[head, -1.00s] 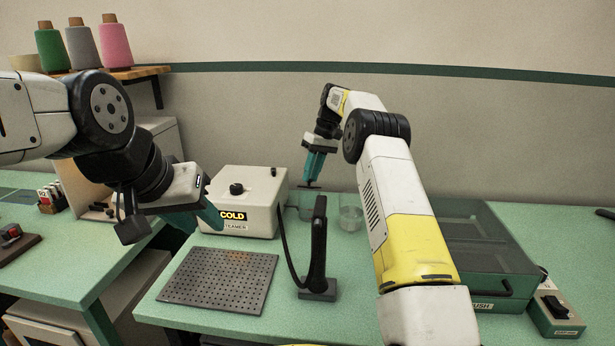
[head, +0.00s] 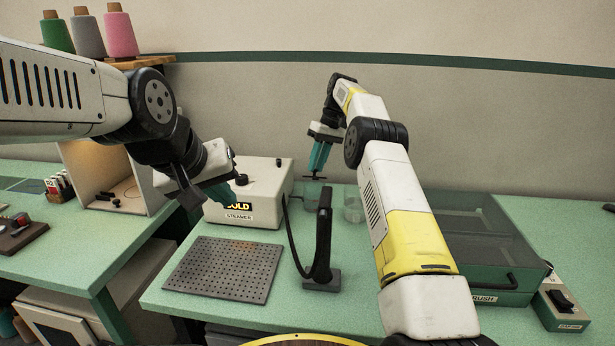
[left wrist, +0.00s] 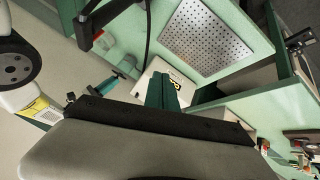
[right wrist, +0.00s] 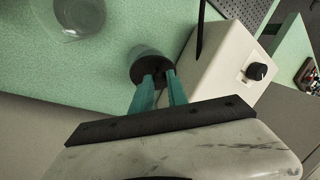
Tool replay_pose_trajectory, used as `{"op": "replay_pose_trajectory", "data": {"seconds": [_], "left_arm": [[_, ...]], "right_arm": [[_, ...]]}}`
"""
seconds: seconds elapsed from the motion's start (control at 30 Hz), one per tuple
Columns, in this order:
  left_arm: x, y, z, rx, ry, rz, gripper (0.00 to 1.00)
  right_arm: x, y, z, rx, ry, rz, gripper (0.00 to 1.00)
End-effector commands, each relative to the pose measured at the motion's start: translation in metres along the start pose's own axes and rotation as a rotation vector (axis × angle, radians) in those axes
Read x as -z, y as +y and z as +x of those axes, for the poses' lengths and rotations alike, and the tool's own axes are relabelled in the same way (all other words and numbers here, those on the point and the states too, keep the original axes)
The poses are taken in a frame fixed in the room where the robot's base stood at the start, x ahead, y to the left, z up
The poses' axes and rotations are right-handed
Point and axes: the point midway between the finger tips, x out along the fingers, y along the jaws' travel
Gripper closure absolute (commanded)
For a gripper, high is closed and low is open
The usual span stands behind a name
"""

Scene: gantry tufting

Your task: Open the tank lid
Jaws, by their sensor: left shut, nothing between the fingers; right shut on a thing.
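My right gripper (head: 315,176) points down just right of the steamer, shut on a dark round lid (right wrist: 150,71). In the right wrist view the lid lies at the fingertips, over a translucent teal tank (right wrist: 146,51). The head view shows the lid edge-on above the tank; I cannot tell how far apart they are. My left gripper (head: 232,204) is shut and empty in front of the steamer; its fingers show in the left wrist view (left wrist: 162,88).
A black upright handle on a stand (head: 322,240) with a hose stands in front of the tank. A clear cup (head: 353,209) is to its right. A perforated plate (head: 222,268) lies at the front left.

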Motion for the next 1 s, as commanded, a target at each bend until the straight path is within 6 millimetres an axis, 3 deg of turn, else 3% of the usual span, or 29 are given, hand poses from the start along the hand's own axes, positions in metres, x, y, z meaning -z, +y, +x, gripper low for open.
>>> {"op": "replay_pose_trajectory", "data": {"seconds": [0.2, 0.4, 0.7, 1.0], "left_arm": [[0.042, 0.04, 0.072, -0.078, 0.078, -0.403, 1.0], [0.067, 0.075, 0.135, -0.208, 0.119, -0.818, 1.0], [0.083, 0.114, 0.214, -0.455, 0.091, -1.505, 1.0], [0.085, 0.126, 0.265, -0.724, -0.01, -2.21, 1.0]], "right_arm": [[-0.002, -0.001, 0.003, 0.004, -0.01, 0.0, 1.0], [-0.002, -0.001, 0.003, 0.004, -0.011, 0.001, 1.0], [-0.002, 0.0, 0.003, 0.004, -0.012, 0.001, 1.0], [-0.002, 0.0, 0.003, 0.004, -0.012, 0.001, 1.0]]}}
